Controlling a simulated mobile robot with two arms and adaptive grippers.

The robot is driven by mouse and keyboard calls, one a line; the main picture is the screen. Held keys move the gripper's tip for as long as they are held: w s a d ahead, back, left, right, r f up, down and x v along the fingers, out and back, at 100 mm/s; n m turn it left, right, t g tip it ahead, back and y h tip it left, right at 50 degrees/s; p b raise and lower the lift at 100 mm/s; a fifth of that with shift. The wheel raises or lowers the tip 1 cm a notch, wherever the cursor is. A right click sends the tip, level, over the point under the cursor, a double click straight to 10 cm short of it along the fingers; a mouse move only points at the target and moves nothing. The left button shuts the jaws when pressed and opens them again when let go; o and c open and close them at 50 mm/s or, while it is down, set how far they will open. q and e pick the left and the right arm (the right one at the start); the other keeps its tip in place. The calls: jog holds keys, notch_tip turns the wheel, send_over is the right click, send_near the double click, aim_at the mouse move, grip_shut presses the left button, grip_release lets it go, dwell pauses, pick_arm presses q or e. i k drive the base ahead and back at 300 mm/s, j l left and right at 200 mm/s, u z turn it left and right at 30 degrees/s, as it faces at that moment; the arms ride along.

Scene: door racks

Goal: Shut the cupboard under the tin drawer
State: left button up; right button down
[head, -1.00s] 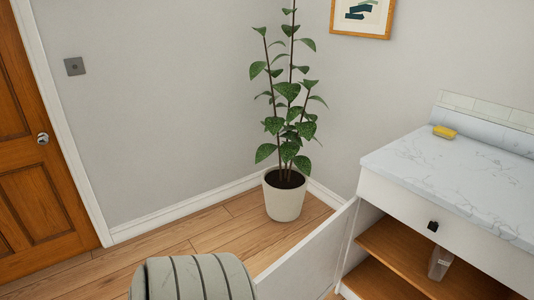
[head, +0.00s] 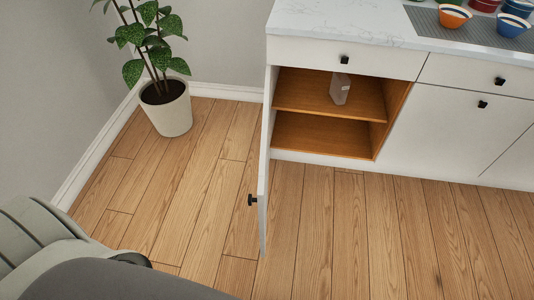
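The open cupboard (head: 330,136) is at the upper middle of the head view, with two wooden shelves. A greyish clear container (head: 340,89) stands on its upper shelf. Its white door (head: 264,165) is swung wide open, seen nearly edge-on at the left side of the opening. A black knob (head: 252,200) sits on the door's left-facing side. A closed white drawer (head: 390,62) with a black knob is directly above the cupboard; its contents are hidden. Part of my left arm shows at the lower left, but neither gripper is in view.
A marble worktop (head: 340,20) runs above the cupboards, with bowls (head: 454,16) on a grey mat. A closed cupboard (head: 440,125) is to the right. A potted plant (head: 166,108) stands left of the door. The wooden floor (head: 350,230) in front is clear.

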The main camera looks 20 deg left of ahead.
aim_at(261, 199)
jog(key=i+j, duration=0.1)
jog(key=j, duration=0.7)
jog(key=i+j, duration=0.15)
jog(key=j, duration=0.3)
jog(key=i+j, duration=0.1)
jog(key=j, duration=0.3)
